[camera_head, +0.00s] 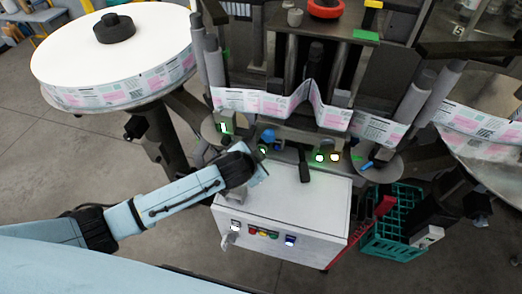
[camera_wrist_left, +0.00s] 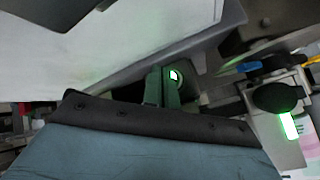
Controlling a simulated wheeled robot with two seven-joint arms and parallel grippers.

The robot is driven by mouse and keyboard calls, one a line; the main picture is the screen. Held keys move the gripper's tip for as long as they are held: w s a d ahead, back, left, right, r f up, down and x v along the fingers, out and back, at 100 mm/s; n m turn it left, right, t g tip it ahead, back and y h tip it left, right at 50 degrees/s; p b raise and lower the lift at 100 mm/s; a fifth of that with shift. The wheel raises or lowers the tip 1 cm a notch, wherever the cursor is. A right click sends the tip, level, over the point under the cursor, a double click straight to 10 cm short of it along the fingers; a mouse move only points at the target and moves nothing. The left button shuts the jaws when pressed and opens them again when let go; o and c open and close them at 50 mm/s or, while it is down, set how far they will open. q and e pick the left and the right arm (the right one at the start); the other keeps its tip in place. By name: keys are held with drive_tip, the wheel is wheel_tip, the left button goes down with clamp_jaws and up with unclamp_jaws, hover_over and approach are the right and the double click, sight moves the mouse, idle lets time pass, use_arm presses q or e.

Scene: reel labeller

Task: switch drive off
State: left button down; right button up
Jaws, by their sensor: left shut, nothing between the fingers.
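My left gripper (camera_head: 259,165) is at the machine's front, above the back left part of the white control box. A green-lit round control (camera_head: 263,150) is just beyond its fingertips. In the left wrist view the gripper (camera_wrist_left: 164,84) has its fingers together, with nothing between them, and the green-lit control (camera_wrist_left: 174,75) shows right at their tips. I cannot tell whether they touch it. I cannot read a label that marks the drive switch. My right gripper is not in view.
The white control box (camera_head: 315,205) has several coloured buttons on its front. A blue knob (camera_head: 268,135) and a black lever (camera_head: 304,166) are close to the gripper. A large label reel (camera_head: 70,55) stands at left, a green crate (camera_head: 375,242) at right.

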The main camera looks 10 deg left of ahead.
use_arm(q)
drive_tip(key=shift+w, duration=0.2)
idle(0.5)
drive_tip(key=shift+w, duration=0.25)
drive_tip(key=shift+w, duration=0.45)
idle(0.6)
idle(0.3)
drive_tip(key=shift+s+p, duration=0.3)
drive_tip(key=shift+s, duration=0.55)
drive_tip(key=shift+s+a, duration=0.1)
drive_tip(key=shift+s, duration=2.45)
